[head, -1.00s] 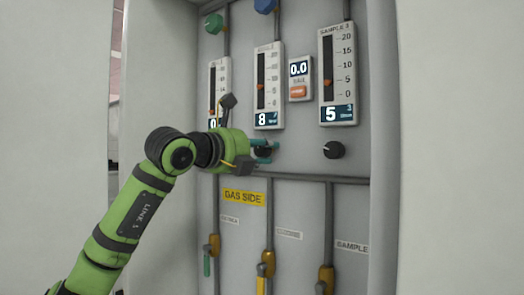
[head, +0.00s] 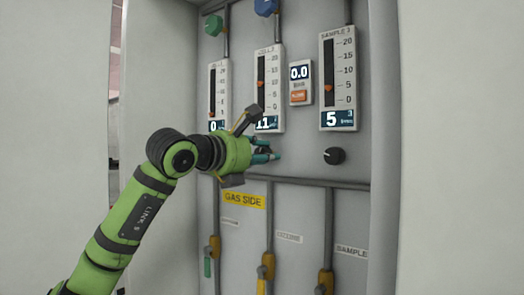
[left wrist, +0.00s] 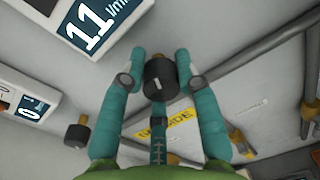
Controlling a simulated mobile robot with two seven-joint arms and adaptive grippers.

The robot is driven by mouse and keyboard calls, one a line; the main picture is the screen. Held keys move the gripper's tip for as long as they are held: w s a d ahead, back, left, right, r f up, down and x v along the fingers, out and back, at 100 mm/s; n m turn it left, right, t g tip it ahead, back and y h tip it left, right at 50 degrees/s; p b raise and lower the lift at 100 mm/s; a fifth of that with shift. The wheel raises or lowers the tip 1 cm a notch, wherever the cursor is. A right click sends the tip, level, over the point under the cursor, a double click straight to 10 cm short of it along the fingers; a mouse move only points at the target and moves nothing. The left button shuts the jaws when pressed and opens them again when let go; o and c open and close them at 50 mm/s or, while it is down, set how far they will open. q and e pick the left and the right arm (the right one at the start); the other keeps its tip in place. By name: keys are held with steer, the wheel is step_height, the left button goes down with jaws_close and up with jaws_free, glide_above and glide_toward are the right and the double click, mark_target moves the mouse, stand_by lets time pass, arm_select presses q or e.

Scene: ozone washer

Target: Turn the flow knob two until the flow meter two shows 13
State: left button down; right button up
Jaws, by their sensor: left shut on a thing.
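My left gripper (head: 268,153) is at the panel under the middle flow meter. Its teal fingers are shut on the black flow knob two (left wrist: 160,78), one finger on each side in the left wrist view. In the head view the knob is mostly hidden by the fingers. Flow meter two (head: 269,80) is the middle gauge. Its display reads 11 in the left wrist view (left wrist: 92,22) and is partly covered by my gripper in the head view. My right gripper is not in view.
The right meter (head: 339,80) reads 5, with a black knob (head: 334,156) below it. The left meter (head: 218,95) reads 0. A small box (head: 300,82) shows 0.0. Cabinet walls stand on both sides.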

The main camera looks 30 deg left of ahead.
arm_select(q)
steer(key=m+p, duration=0.1)
steer(key=m, duration=0.4)
steer(key=shift+y, duration=0.3)
steer(key=shift+m, duration=0.4)
steer(key=c, duration=0.9)
jaws_free()
steer(key=s+a, duration=0.1)
steer(key=s, duration=1.1)
steer(key=shift+r, duration=0.3)
